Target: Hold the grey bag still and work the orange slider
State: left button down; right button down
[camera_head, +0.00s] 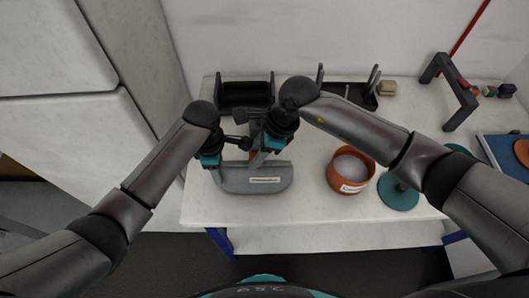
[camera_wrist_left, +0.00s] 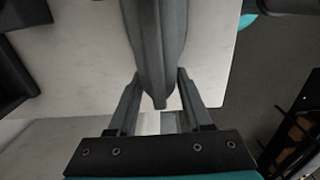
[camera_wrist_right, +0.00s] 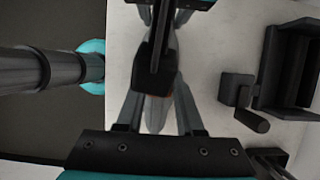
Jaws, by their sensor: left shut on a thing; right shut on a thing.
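The orange slider (camera_head: 254,157) shows as a small orange patch at the bag's top edge, below my right gripper (camera_head: 258,160). My right gripper is shut on the slider, though its fingertips largely hide the contact. In the right wrist view a dark part blocks much of the slider.
An orange pot (camera_head: 332,171) with pale contents stands right of the bag, beside a teal disc (camera_head: 398,198). Black holders (camera_head: 245,95) stand behind the grippers. A dark frame (camera_head: 458,108) and a blue tray (camera_head: 500,150) are at the right.

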pick_arm(q)
jog(key=shift+d, duration=0.1)
pick_arm(e)
jog(key=c, duration=0.5)
grip_release()
jog(key=shift+d, duration=0.1)
jog(key=v, duration=1.2)
pick_arm(q)
jog(key=shift+c, duration=1.2)
grip_release()
